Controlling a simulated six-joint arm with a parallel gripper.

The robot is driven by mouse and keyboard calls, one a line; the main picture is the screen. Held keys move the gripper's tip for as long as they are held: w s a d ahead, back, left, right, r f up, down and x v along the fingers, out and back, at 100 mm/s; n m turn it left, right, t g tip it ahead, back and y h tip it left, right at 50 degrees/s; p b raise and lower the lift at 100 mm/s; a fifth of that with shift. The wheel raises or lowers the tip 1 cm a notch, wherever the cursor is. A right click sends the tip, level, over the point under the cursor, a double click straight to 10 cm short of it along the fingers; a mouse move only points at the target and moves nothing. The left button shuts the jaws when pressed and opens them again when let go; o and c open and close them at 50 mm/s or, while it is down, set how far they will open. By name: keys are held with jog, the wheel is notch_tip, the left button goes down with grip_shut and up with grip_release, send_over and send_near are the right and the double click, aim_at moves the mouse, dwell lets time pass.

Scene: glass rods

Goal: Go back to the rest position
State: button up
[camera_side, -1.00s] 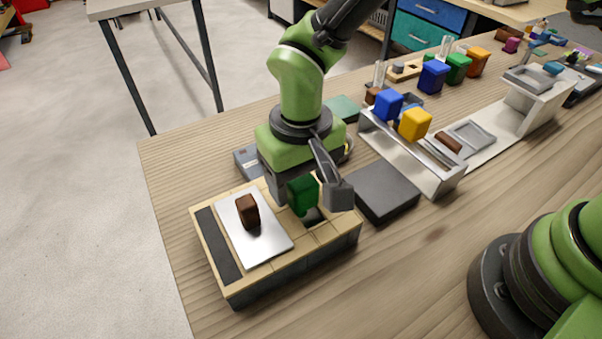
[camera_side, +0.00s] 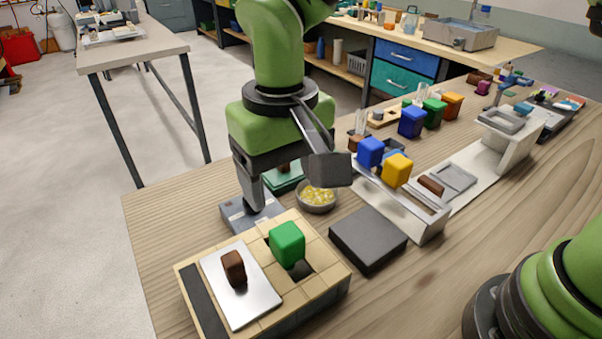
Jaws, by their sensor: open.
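My gripper (camera_side: 290,190) is open and empty. It hangs above the table, behind and above the tan tiled block (camera_side: 325,281). One finger shows at the left and the other at the right, with clear space between them. A green cube (camera_side: 287,244) stands on the tiled block, beside a dark square opening. A small brown block (camera_side: 234,267) stands on the silver plate (camera_side: 262,302) on the same block. My gripper is apart from both.
A black slab (camera_side: 368,239) lies right of the tiled block. A bowl of yellow bits (camera_side: 318,197) sits behind it. A metal rack (camera_side: 425,226) holds a blue cube (camera_side: 370,152) and a yellow cube (camera_side: 397,170). More coloured blocks stand farther back.

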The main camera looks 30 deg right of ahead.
jog(key=s+d+r+m+t+y, duration=0.1)
jog(key=s+d+r+t, duration=0.1)
jog(key=s+d+r, duration=0.35)
jog(key=s+d+r+m+t+y, duration=0.1)
jog(key=s+d+r+m+t, duration=0.1)
jog(key=d+r, duration=0.6)
jog(key=s+d+m+t, duration=0.1)
jog(key=s+d+t, duration=0.2)
jog(key=s, duration=0.3)
jog(key=shift+s+d+f, duration=0.35)
jog(key=shift+d+f, duration=0.1)
jog(key=shift+d, duration=0.45)
dwell(0.6)
